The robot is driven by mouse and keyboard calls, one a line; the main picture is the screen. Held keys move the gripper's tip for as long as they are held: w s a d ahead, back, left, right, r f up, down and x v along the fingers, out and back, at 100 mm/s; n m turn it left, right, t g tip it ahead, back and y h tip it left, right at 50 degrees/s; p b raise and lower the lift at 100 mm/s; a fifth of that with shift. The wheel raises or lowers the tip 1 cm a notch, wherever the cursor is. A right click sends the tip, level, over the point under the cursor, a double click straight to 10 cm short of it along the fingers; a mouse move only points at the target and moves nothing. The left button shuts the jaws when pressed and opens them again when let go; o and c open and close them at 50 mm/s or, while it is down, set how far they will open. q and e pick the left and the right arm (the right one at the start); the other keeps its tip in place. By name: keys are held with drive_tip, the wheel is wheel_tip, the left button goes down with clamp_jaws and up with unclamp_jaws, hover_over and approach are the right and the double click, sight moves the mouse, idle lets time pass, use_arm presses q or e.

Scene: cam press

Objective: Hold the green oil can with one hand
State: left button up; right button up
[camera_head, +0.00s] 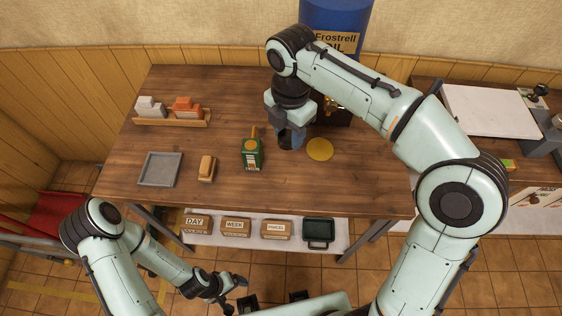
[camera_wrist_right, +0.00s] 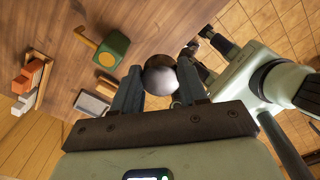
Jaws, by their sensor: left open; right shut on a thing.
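The green oil can (camera_head: 252,154) stands upright on the wooden table, with a yellow-orange spout and a pale label. It also shows in the right wrist view (camera_wrist_right: 112,50), apart from the fingers. My right gripper (camera_head: 288,134) is to the right of the can, shut on a grey, rounded metal thing (camera_wrist_right: 160,76). The arm and fingers partly hide that thing in the head view. My left gripper (camera_head: 236,291) is low in front of the table, open and empty, well away from the can.
A grey tray (camera_head: 160,169) and a tan block (camera_head: 207,168) lie left of the can. A wooden rack (camera_head: 172,122) with white and orange pieces is behind. A yellow disc (camera_head: 320,149) lies at right. A blue drum (camera_head: 335,18) stands behind.

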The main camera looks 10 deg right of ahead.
drive_tip(key=b, duration=0.3)
hover_over(287, 183)
wheel_tip(287, 183, down, 14)
drive_tip(key=shift+r, duration=0.15)
use_arm(q)
drive_tip(key=shift+s+f, duration=0.8)
drive_tip(key=shift+f, duration=0.3)
drive_tip(key=shift+s+f, duration=0.75)
drive_tip(key=shift+f, duration=0.35)
use_arm(e)
drive_tip(key=shift+f, duration=3.1)
use_arm(q)
drive_tip(key=shift+b, duration=0.3)
use_arm(e)
drive_tip(key=shift+f, duration=0.2)
drive_tip(key=o, duration=1.1)
use_arm(q)
drive_tip(key=shift+f, duration=0.1)
drive_tip(key=shift+w+r+p, duration=0.35)
drive_tip(key=shift+r+p, duration=0.15)
drive_tip(key=shift+r, duration=0.1)
drive_tip(key=shift+w+r+p, duration=0.3)
drive_tip(key=shift+r+p, duration=0.15)
drive_tip(key=shift+r, duration=0.15)
use_arm(e)
wheel_tip(287, 183, up, 12)
drive_tip(key=shift+r, duration=0.25)
